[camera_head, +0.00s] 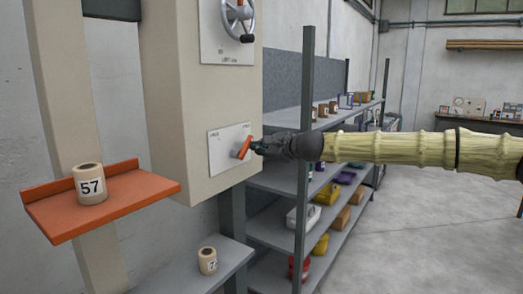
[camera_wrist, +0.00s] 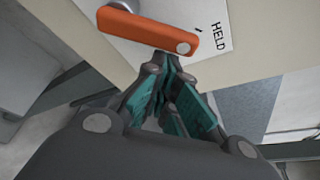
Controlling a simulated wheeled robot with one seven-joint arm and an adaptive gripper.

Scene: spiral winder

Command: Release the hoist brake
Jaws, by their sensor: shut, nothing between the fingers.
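The brake control is an orange lever (camera_head: 244,147) on a white plate (camera_head: 222,158) on the side of the beige column. In the wrist view the lever (camera_wrist: 148,30) points toward the word HELD on the plate (camera_wrist: 222,14). My gripper (camera_head: 259,147) is at the lever's right side in the head view. In the wrist view my gripper (camera_wrist: 168,62) is shut and empty, with its fingertips just below the lever's free end. I cannot tell whether they touch it. The second word on the plate is too small to read.
A handwheel (camera_head: 238,18) is on an upper plate. A roll marked 57 (camera_head: 91,185) stands on an orange shelf (camera_head: 140,190) at left; another roll (camera_head: 207,261) stands on a lower grey shelf. Grey shelving (camera_head: 285,180) with boxes lies behind my arm. The floor at right is clear.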

